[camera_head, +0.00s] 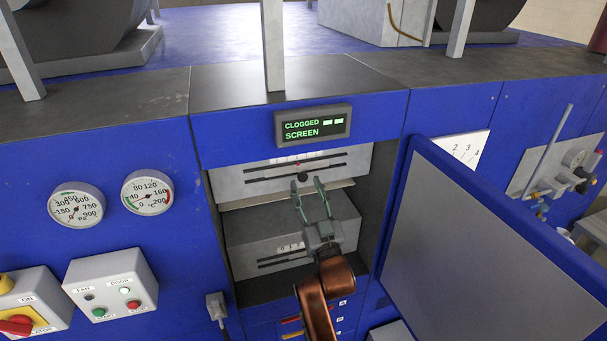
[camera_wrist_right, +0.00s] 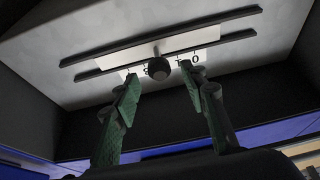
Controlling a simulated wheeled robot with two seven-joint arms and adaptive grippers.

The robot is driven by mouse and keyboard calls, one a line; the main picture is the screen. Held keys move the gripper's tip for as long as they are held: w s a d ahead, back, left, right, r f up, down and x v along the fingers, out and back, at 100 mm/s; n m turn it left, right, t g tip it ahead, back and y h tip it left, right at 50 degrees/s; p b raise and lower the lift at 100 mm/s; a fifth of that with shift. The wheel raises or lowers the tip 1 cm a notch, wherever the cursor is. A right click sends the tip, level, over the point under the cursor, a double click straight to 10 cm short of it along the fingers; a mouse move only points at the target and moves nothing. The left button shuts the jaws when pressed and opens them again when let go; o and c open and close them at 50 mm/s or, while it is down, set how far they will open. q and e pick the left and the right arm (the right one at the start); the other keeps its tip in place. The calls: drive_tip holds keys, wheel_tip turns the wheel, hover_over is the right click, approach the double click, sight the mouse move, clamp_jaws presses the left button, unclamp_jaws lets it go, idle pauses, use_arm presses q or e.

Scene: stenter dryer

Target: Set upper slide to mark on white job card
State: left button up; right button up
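The upper slide's dark round knob (camera_head: 302,176) sits in the slot of a grey panel (camera_head: 240,181) inside the open cabinet, right of the slot's middle. In the wrist view the knob (camera_wrist_right: 158,68) shows between my fingertips, under a white number strip (camera_wrist_right: 185,45). My right gripper (camera_head: 307,184) is open, its two green fingers either side of the knob; I cannot tell whether they touch it. It also shows in the wrist view (camera_wrist_right: 160,76). The white job card (camera_head: 466,146) shows several numerals; its lower part is hidden behind the open door. My left gripper is out of view.
The open blue door (camera_head: 470,240) stands close to the right of my arm. A lower slide panel (camera_head: 250,235) is below my gripper. A display (camera_head: 312,125) above reads "CLOGGED SCREEN". Gauges (camera_head: 147,192) and a button box (camera_head: 112,284) are at left.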

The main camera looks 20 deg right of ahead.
sight(304, 181)
drive_tip(key=shift+p+x, duration=0.55)
drive_tip(key=shift+x, duration=1.5)
drive_tip(key=shift+c, duration=0.4)
clamp_jaws()
drive_tip(key=shift+f, duration=0.1)
